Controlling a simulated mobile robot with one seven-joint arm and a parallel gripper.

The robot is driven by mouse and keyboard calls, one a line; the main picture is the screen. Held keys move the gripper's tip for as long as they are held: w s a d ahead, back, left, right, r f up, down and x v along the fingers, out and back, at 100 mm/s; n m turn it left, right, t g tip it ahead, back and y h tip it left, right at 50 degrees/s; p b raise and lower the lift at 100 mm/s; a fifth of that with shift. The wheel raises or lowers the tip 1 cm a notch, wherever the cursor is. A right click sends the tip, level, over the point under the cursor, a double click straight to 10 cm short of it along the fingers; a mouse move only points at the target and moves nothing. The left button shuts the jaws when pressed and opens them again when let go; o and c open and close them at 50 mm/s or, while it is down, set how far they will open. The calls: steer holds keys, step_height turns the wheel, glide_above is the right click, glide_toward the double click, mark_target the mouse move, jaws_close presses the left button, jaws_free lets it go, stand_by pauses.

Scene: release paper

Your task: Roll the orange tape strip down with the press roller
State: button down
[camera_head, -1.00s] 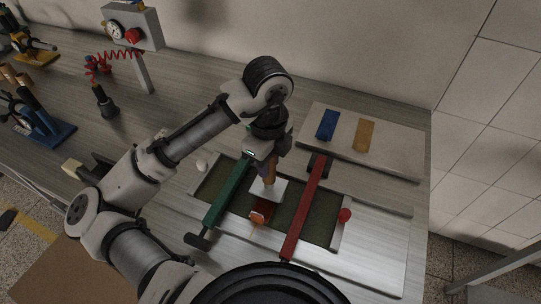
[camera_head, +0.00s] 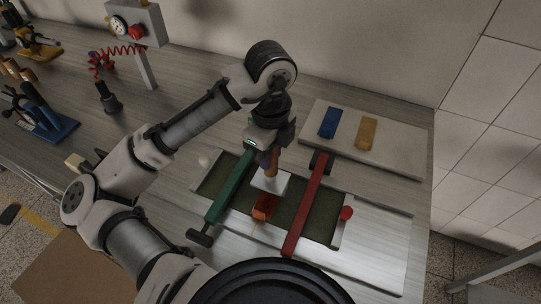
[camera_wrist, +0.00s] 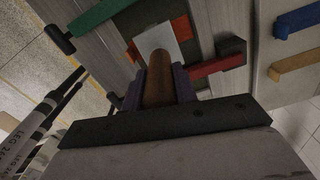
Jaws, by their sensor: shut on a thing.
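My gripper (camera_head: 267,150) is shut on the brown, rounded handle of the press roller (camera_wrist: 158,66), which stands between its two purple-grey fingers in the wrist view. The handle points down at a white rectangular piece (camera_head: 270,181) over the dark green mat. The orange tape strip (camera_head: 265,206) shows at the near edge of the white piece. In the wrist view, orange (camera_wrist: 181,29) shows on both sides of the white piece; its middle is hidden. I cannot tell whether the roller touches the strip.
A green bar (camera_head: 228,188) and a red bar (camera_head: 308,205) cross the mat on either side of my gripper. A blue block (camera_head: 328,122) and a tan block (camera_head: 367,133) lie on a raised board behind.

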steer(key=shift+r, duration=2.35)
